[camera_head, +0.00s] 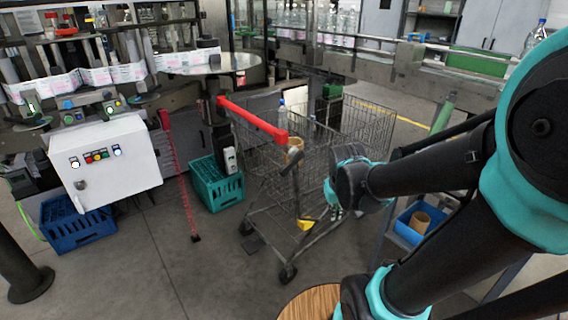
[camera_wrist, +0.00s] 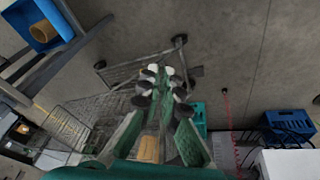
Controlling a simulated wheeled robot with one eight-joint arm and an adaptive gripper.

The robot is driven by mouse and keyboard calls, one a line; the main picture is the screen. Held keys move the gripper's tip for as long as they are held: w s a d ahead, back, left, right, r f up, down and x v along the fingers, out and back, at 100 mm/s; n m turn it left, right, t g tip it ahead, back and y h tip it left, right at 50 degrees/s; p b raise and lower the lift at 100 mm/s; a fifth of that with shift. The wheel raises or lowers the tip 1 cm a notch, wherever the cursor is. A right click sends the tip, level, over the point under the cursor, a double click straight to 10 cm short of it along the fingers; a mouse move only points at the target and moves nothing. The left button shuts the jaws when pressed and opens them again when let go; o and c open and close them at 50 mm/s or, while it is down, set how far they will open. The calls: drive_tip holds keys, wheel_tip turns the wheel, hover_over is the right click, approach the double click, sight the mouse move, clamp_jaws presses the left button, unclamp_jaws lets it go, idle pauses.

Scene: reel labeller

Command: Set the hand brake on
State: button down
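A slanted bar with a dark grip (camera_head: 292,158) stands in front of the wire trolley (camera_head: 345,140) in the head view. It may be the hand brake lever, but I cannot tell for sure. A yellow piece (camera_head: 306,224) is low down below it. My gripper (camera_head: 335,205) is right of the bar, largely hidden by my wrist. In the wrist view my gripper (camera_wrist: 162,72) points downward, its fingers slightly apart with nothing seen held between them. The trolley's wire basket (camera_wrist: 85,115) is below and left of the fingers there.
The trolley has a red handle (camera_head: 252,120). A white control box (camera_head: 105,160), a blue crate (camera_head: 78,226) and a teal crate (camera_head: 217,184) stand to the left. A blue bin (camera_head: 402,230) holding a brown roll is right.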

drive_tip(key=w+a+r+n+h, duration=0.2)
drive_tip(key=w+a+r+n, duration=0.1)
drive_tip(key=w+a+r, duration=0.7)
drive_tip(key=n+h, duration=0.2)
drive_tip(key=n, duration=0.1)
approach(285, 167)
drive_tip(key=a+v, duration=0.1)
drive_tip(key=v, duration=0.6)
drive_tip(key=shift+d, duration=0.15)
drive_tip(key=x, duration=1.4)
drive_tip(key=shift+w+d, duration=0.1)
drive_tip(key=shift+d, duration=0.25)
drive_tip(key=shift+h, duration=0.4)
drive_tip(key=shift+f+t, duration=0.2)
drive_tip(key=shift+t, duration=0.1)
